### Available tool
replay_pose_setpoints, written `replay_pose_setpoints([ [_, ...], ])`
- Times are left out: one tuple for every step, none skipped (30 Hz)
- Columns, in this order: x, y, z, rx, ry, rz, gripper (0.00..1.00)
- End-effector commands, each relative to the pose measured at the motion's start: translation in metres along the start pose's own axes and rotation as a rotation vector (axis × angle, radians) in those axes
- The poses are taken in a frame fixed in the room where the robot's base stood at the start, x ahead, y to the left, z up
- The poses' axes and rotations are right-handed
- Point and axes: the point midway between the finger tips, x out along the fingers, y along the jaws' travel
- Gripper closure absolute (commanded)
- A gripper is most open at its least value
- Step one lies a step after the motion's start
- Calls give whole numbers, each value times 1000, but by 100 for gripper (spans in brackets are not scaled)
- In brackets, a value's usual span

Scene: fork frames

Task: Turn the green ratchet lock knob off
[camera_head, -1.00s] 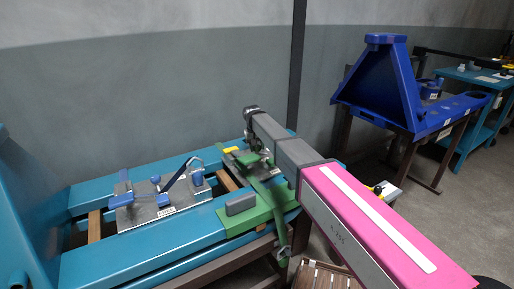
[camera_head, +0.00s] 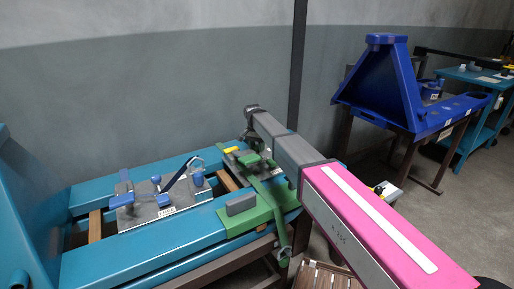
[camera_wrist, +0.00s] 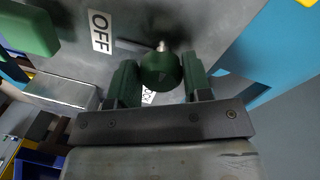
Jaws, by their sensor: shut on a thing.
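The green knob (camera_wrist: 160,72) is rounded, with a metal pin at its far end, in the upper middle of the wrist view. It sits on a grey metal plate (camera_wrist: 185,25) beside a white "OFF" label (camera_wrist: 101,33). A second label behind the knob is partly hidden. My gripper (camera_wrist: 160,80) has its two dark green fingers on either side of the knob and is shut on it. In the head view, my gripper (camera_head: 262,156) is at the green fixture (camera_head: 255,215) on the teal bench, and my arm partly hides the knob area.
A green block (camera_wrist: 28,28) stands left of the label in the wrist view. On the teal bench (camera_head: 165,242), a metal plate with blue clamps (camera_head: 158,207) lies to the left. A blue stand (camera_head: 385,85) is at the right. The wall is close behind the bench.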

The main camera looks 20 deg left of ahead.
Motion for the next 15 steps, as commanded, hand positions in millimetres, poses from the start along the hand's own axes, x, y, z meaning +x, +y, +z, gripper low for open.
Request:
replay_pose_setpoints([
  [0, 0, 0, 11, -3, 0, 78],
  [0, 0, 0, 17, -3, 0, 78],
  [0, 0, 0, 23, -4, 0, 78],
  [0, 0, 0, 27, -5, 0, 78],
  [0, 0, 0, 31, -5, 0, 78],
  [0, 0, 0, 35, -6, -1, 78],
  [0, 0, 0, 36, -6, -1, 78],
  [0, 0, 0, 38, -6, -1, 78],
  [0, 0, 0, 39, -6, -1, 78],
  [0, 0, 0, 39, -6, -1, 78],
  [0, 0, 0, 39, -6, -1, 78],
  [0, 0, 0, 39, -6, -1, 78],
  [0, 0, 0, 39, -6, -1, 78],
  [0, 0, 0, 39, -6, -1, 78],
  [0, 0, 0, 39, -6, -1, 78],
])
